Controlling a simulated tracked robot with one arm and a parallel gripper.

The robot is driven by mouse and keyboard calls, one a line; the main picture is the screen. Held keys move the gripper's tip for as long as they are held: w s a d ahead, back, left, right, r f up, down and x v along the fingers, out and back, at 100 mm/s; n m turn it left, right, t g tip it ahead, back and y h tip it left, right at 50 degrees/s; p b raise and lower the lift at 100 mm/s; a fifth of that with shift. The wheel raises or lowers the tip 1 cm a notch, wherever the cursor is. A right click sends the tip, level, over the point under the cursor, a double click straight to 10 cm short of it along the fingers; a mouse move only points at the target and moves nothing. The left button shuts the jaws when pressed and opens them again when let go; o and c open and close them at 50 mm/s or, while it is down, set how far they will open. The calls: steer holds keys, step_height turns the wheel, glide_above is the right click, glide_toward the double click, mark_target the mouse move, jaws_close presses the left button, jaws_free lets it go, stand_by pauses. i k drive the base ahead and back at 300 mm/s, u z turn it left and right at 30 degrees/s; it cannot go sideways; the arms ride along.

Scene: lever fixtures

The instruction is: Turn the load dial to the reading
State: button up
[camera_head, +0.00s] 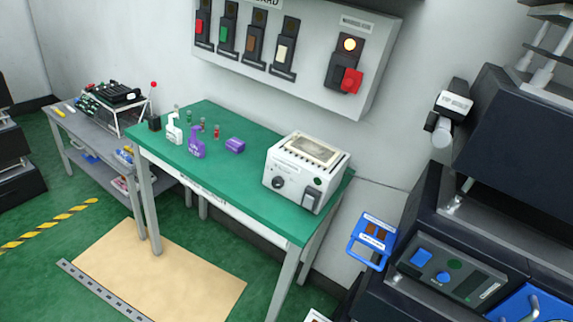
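A white box-shaped instrument (306,168) stands on the right end of the green-topped table (255,198). A dark round dial (278,182) sits on its front face, with a dark switch (309,202) to the right. My gripper is not in view.
A wall board (300,50) with several switches hangs above. A blue-framed plate (372,241) sits beside the dark machine (490,185). A tan mat (160,275) lies on open floor in front.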

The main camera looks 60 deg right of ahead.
mark_target(278, 181)
steer(key=z, duration=0.45)
steer(key=i, duration=1)
steer(key=z, duration=0.55)
steer(key=k, duration=0.9)
steer(key=z, duration=0.2)
steer(key=i, duration=0.9)
steer(key=u, duration=0.1)
